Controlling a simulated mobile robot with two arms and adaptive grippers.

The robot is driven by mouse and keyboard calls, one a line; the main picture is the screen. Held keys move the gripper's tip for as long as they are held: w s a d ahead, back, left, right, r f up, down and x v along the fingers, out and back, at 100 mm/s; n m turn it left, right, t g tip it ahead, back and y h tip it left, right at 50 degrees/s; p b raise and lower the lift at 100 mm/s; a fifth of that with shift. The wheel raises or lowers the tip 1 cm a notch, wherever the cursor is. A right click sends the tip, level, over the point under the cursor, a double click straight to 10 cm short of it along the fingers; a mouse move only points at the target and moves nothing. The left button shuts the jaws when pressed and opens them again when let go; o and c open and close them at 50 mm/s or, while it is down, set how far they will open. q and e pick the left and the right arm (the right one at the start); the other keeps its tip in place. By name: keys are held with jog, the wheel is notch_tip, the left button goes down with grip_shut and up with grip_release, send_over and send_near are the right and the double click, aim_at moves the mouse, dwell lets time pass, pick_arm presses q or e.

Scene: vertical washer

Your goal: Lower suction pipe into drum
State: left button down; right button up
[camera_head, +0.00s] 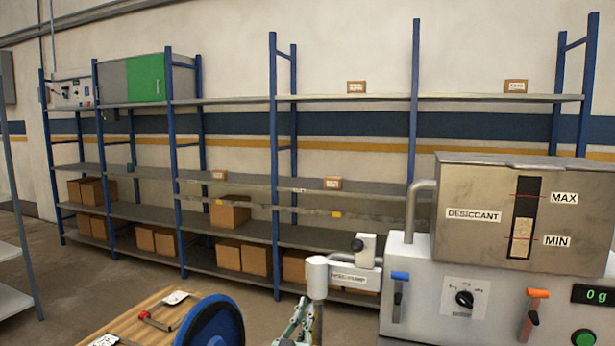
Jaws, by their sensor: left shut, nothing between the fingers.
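A white upright pipe (317,280) with a rounded top stands at the bottom centre, joined to a labelled white horizontal arm (352,278) running right toward the machine. It looks like the suction pipe; its lower end is cut off by the picture's edge. My left gripper (299,326) appears low in view, close to the left of the pipe, shut and holding nothing. I cannot tell whether it touches the pipe. No drum opening can be made out. My right gripper is not in view.
The white machine (428,305) with levers and a knob carries a metal desiccant hopper (470,240) at right. A wooden table (128,328) and a blue disc (212,322) are at lower left. Blue-framed shelves (235,232) with several cardboard boxes stand behind.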

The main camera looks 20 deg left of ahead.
pick_arm(q)
notch_tip(320, 180, up, 5)
jog(key=p, duration=0.4)
jog(key=b+v, duration=0.2)
jog(key=v, duration=0.8)
jog(key=shift+a+f, duration=0.35)
jog(key=shift+f, duration=0.15)
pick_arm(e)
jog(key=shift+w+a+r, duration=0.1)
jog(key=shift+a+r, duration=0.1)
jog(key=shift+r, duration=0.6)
